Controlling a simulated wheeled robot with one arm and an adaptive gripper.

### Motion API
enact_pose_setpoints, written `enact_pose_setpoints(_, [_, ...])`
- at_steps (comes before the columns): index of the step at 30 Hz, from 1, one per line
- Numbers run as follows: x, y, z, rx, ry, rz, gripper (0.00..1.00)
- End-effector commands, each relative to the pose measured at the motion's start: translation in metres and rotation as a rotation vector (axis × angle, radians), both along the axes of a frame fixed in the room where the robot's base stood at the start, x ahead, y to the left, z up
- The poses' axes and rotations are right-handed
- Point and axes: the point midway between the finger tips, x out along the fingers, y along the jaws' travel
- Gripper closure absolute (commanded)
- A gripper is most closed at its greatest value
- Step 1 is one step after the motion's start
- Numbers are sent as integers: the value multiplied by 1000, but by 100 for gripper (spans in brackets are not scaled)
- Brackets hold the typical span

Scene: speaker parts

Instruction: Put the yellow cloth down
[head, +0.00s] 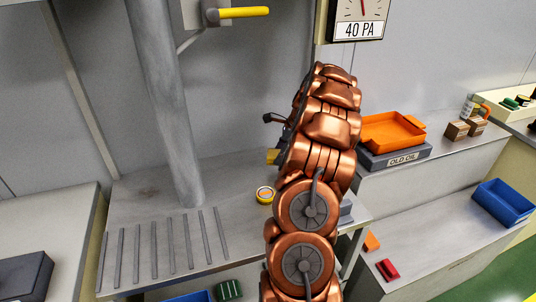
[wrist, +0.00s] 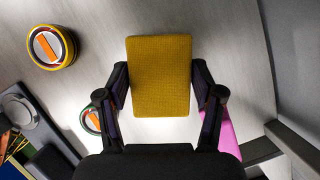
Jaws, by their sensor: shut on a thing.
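The yellow cloth (wrist: 159,76) is a flat, folded, mustard-coloured rectangle in the wrist view. My gripper (wrist: 160,88) is shut on it, with one dark finger at each side edge. In the head view only a small yellow piece of the cloth (head: 272,157) shows at the left of my copper arm, which hides the rest of it and most of the gripper. The cloth is over the grey metal bench (head: 150,225). I cannot tell whether it touches the surface.
A round yellow-rimmed tin (head: 265,194) stands on the bench; it also shows in the wrist view (wrist: 52,47). A pink object (wrist: 229,136) lies partly behind my right finger. A grey post (head: 165,100) rises from the bench. An orange tray (head: 393,133) stands right of my arm.

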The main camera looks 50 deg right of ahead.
Motion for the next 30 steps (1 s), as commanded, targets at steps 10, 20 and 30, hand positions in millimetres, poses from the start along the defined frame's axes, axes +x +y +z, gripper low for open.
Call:
enact_pose_setpoints(10, [41,-1,-3,-1,0,0,78])
enact_pose_setpoints(20, [51,0,-11,3,4,0,78])
enact_pose_setpoints(30, [51,0,-41,1,2,1,78])
